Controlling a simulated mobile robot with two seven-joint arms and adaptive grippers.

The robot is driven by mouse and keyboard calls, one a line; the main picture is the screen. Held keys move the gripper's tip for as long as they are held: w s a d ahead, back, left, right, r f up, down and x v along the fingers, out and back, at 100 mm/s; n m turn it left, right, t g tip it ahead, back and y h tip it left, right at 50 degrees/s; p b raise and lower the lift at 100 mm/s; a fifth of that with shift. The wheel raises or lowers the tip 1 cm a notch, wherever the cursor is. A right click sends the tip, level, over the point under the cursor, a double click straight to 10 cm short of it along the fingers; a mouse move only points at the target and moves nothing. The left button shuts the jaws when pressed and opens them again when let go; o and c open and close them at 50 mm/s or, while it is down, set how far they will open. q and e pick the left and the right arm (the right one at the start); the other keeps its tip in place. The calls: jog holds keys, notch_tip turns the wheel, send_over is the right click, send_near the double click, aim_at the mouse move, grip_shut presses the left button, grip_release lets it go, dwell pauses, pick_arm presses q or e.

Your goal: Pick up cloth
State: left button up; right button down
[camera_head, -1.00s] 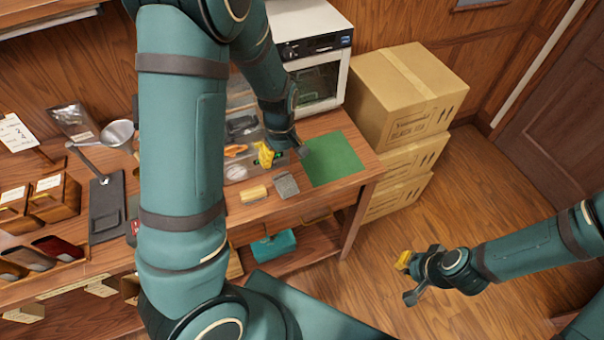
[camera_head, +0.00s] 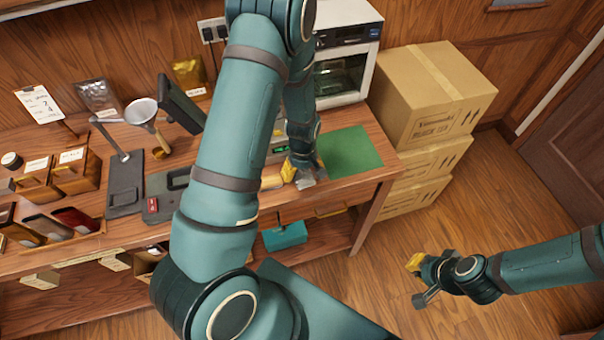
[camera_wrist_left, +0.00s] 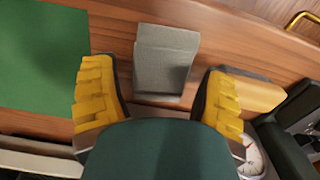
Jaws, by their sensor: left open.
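The cloth is a small grey folded piece (camera_wrist_left: 166,50) on the wooden table in the left wrist view, near the table's drawer edge. In the wrist view the yellow-padded fingers of my left gripper (camera_wrist_left: 158,75) are spread wide, one on each side of the cloth. Nothing is held between them, and I cannot tell how high they are above the table. My right gripper (camera_head: 416,281) hangs over the floor at the right, its fingers apart and empty.
A pale wooden block (camera_wrist_left: 252,93) lies close beside the right finger in the wrist view. A green mat (camera_head: 349,150) lies at the table's right end. Stacked cardboard boxes (camera_head: 425,100) stand right of the table. A white oven-like appliance (camera_head: 352,75) stands behind the mat.

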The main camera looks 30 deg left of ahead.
aim_at(302, 174)
pick_arm(q)
jog(key=shift+s+f, duration=0.1)
jog(key=shift+f, duration=0.8)
jog(key=shift+a, duration=0.1)
jog(key=shift+c, duration=0.2)
jog(key=c, duration=0.6)
jog(key=shift+r, duration=0.1)
notch_tip(302, 174, up, 10)
